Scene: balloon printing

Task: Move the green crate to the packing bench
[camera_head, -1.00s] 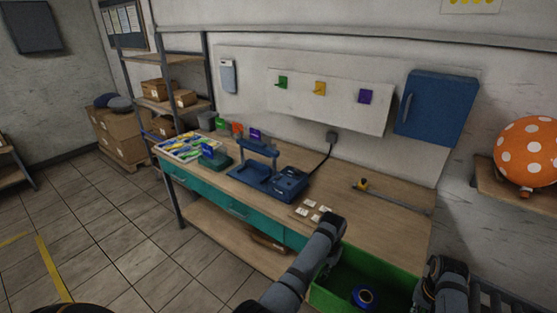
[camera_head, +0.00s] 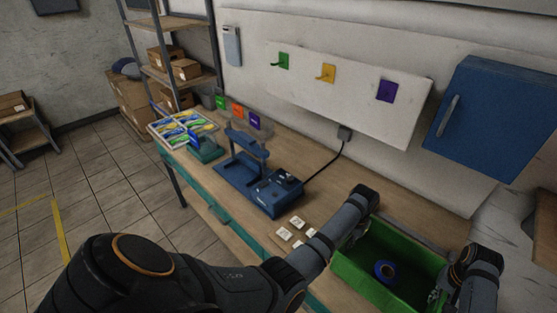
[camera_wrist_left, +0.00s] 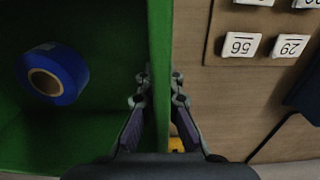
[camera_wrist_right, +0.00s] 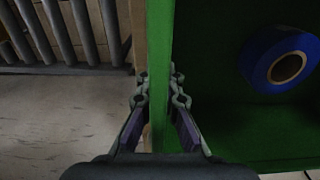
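The green crate (camera_head: 400,243) is at the lower right of the head view, overlapping the right part of the wooden bench (camera_head: 405,206); I cannot tell whether it rests on it. A blue tape roll (camera_head: 385,271) lies inside. My left gripper (camera_wrist_left: 158,82) straddles one crate wall (camera_wrist_left: 159,35), its fingers closed against both faces. My right gripper (camera_wrist_right: 158,82) holds another wall (camera_wrist_right: 160,35) the same way. In the head view both sets of fingertips are mostly hidden. Nothing labels this bench as the packing bench.
White number tiles (camera_head: 297,222) lie on the bench left of the crate. A blue machine (camera_head: 275,194) and a tray of balloons (camera_head: 185,127) stand further left. A blue wall cabinet (camera_head: 497,120) hangs at right.

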